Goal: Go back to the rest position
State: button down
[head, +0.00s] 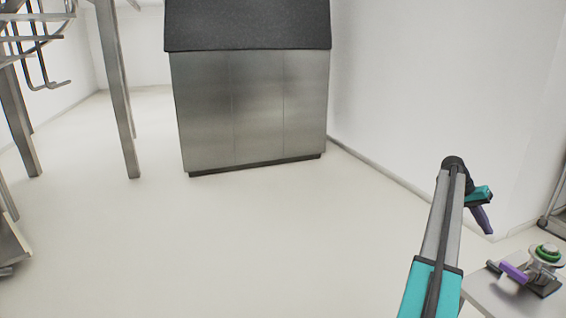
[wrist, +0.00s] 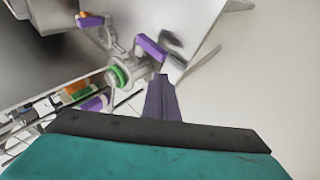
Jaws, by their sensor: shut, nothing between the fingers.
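My gripper (head: 487,226) hangs at the far end of my raised arm on the right of the head view, pointing down. Its dark purple fingers are together with nothing between them. In the wrist view, the shut fingers (wrist: 162,78) stick out past the teal and black gripper body. The gripper is in the air, apart from the device with the green ring (head: 546,256), which stands on a small table at the lower right. The device also shows in the wrist view (wrist: 120,76), left of the fingertips.
The small table (head: 480,296) is beside my arm at the right. A steel cabinet with a dark top (head: 258,105) stands against the back wall. A metal rack (head: 118,90) is at the left. The pale floor (head: 220,245) in the middle is clear.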

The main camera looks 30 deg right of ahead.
jog(key=w+a+f+n, duration=0.2)
jog(key=w+a+f, duration=0.45)
jog(key=w, duration=0.25)
jog(key=w+a+f+n, duration=0.2)
jog(key=w+a+f, duration=0.45)
jog(key=w, duration=0.35)
jog(key=w+a+f+n, duration=0.2)
jog(key=w+a+f, duration=0.2)
jog(key=a+f, duration=0.85)
jog(key=w+a+f+n, duration=0.35)
jog(key=a+f, duration=0.65)
jog(key=a, duration=0.6)
jog(key=s+a+f+n, duration=0.1)
jog(key=s+a+f, duration=0.2)
jog(key=a+f, duration=0.35)
jog(key=s+a+f+n+b, duration=0.1)
jog(key=s+a+f, duration=0.2)
jog(key=a, duration=0.6)
jog(key=s+a+f+n, duration=0.1)
jog(key=s+a+f, duration=0.25)
jog(key=a, duration=0.45)
jog(key=s+a+f+n+y, duration=0.2)
jog(key=s+a, duration=0.8)
jog(key=s+a+f+n+t+y, duration=0.1)
jog(key=s+a+f, duration=0.2)
jog(key=s+a, duration=0.7)
jog(key=shift+n+y, duration=0.35)
jog(key=shift+y, duration=0.05)
